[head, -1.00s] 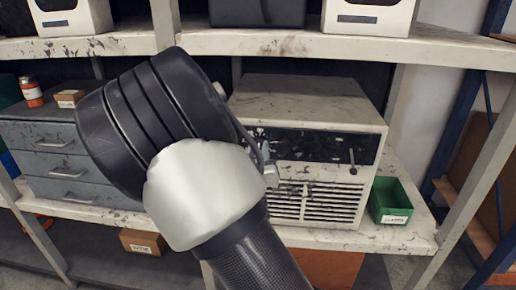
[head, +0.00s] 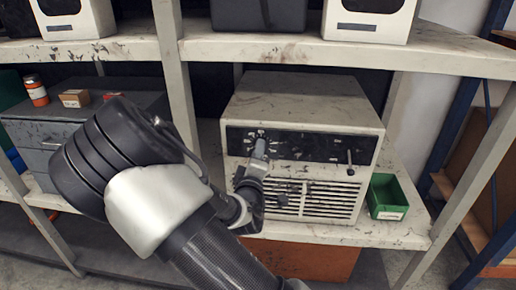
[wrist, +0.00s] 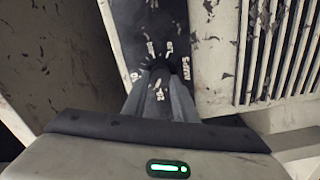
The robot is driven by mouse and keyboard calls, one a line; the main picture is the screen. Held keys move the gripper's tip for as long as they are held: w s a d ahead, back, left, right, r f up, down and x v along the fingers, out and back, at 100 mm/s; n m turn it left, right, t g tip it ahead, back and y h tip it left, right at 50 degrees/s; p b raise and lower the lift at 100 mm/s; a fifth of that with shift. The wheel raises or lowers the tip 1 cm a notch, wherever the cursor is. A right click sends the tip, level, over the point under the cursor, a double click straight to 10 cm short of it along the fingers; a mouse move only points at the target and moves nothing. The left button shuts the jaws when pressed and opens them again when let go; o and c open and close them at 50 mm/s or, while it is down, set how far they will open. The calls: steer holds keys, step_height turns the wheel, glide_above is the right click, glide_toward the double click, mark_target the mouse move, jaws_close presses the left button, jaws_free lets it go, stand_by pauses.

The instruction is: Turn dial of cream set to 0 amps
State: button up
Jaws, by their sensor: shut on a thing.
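The cream set (head: 300,102) is a worn box on the shelf, with a dark front panel and louvres below. In the head view my gripper (head: 260,149) is at the left part of the panel, and the dial there is hidden behind it. In the wrist view my gripper (wrist: 158,74) is shut on the small dark dial (wrist: 157,63), its fingers on either side. White markings surround the dial, and "AMPS" reads sideways at its right. The dial's pointer direction cannot be made out.
A small lever (head: 349,158) sticks out at the panel's right. A green bin (head: 386,197) stands right of the set. Grey drawers (head: 40,135) are at the left, and a shelf board (head: 290,47) runs above. A shelf post (head: 176,85) stands left of the set.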

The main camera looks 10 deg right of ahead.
steer(key=n+p, duration=0.3)
steer(key=n, duration=0.9)
steer(key=shift+f+n, duration=0.1)
steer(key=shift+n, duration=0.3)
stand_by(0.3)
steer(key=o, duration=1)
steer(key=shift+d, duration=0.1)
steer(key=shift+o, duration=0.2)
steer(key=shift+f, duration=0.1)
